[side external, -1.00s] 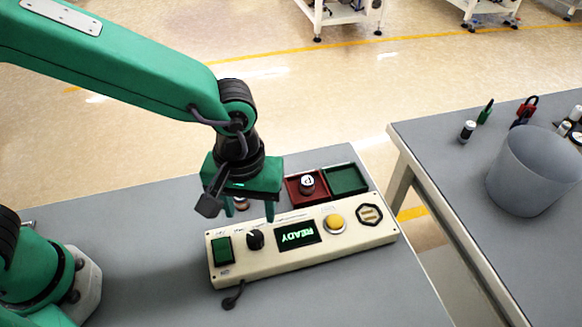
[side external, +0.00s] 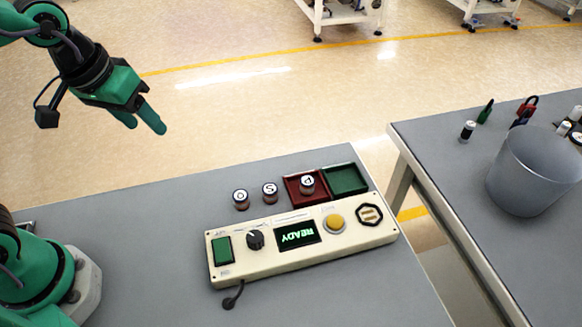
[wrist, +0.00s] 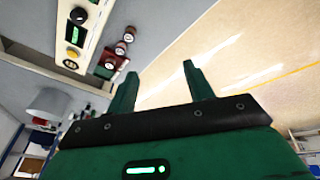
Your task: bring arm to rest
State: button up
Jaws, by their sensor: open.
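My gripper (side external: 142,120) is raised at the upper left of the side view, away from the table and over the open floor. Its two green fingers are apart with nothing between them; they also show in the wrist view (wrist: 160,85). My arm is folded back toward its base, and the gripper tilts downward to the right. Nothing touches it.
A cream control box (side external: 290,262) with a lit READY display lies on the grey table (side external: 150,215). Behind it stand two small capped cylinders (side external: 240,200) (side external: 270,193), a red tray (side external: 294,197) holding another, and an empty green tray (side external: 345,180). A grey bin (side external: 520,185) stands on the right table.

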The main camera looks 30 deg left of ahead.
jog(key=s+a+r+m+t+y, duration=0.1)
jog(key=s+a+t, duration=0.1)
jog(key=s+a, duration=0.3)
jog(key=shift+a+r, duration=0.2)
jog(key=shift+a, duration=1.05)
